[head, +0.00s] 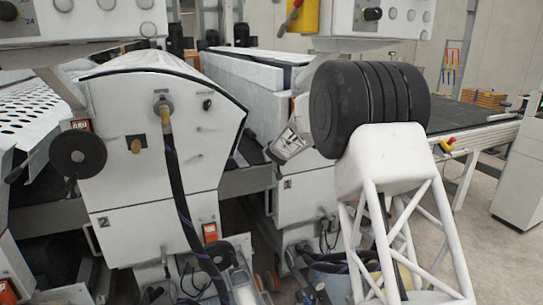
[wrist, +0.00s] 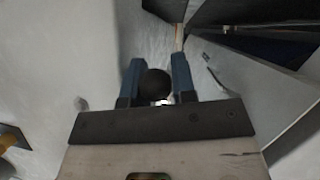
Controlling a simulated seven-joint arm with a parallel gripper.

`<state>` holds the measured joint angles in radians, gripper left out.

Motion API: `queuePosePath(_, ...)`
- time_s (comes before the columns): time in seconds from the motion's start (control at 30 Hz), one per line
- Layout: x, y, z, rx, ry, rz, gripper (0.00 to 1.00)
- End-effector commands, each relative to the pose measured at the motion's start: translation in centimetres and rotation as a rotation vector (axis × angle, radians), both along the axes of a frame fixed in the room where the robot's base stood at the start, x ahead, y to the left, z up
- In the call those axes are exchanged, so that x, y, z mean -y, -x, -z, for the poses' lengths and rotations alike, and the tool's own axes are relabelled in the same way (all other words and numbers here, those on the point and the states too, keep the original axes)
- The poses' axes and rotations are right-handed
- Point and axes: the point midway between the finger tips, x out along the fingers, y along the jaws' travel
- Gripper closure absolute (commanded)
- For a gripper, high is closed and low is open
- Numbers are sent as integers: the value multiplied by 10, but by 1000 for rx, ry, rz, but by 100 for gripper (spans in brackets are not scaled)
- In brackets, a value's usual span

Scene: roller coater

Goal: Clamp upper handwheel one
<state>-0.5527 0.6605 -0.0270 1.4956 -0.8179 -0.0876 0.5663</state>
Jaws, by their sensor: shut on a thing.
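In the wrist view, my gripper (wrist: 156,75) has its two blue fingers on either side of a dark round knob-like part (wrist: 154,83), likely part of upper handwheel one. The fingers are shut on it. The rest of that wheel is hidden by the gripper's own body. In the head view, my arm covers the place where the gripper works, and its fingers do not show. Another black handwheel (head: 78,155) stands out from the left machine's front and is apart from my arm.
The white roller coater housing (head: 165,150) fills the left and middle. A dark hose (head: 178,190) hangs down its front. A lower dark wheel (head: 237,249) sits near the bottom. A conveyor (head: 480,125) and open floor lie at the right. Control boxes hang along the top.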

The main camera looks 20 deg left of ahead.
Motion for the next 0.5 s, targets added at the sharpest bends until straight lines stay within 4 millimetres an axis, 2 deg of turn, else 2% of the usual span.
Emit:
queuePosePath(0.27, -2, 2, -3, 3, -2, -3, 100)
queuePosePath(0.3, -2, 1, -3, 3, -2, -3, 71)
queuePosePath(0.4, -2, 1, -3, 2, -2, -1, 58)
queuePosePath(0.5, -1, 1, -2, 1, -2, -1, 58)
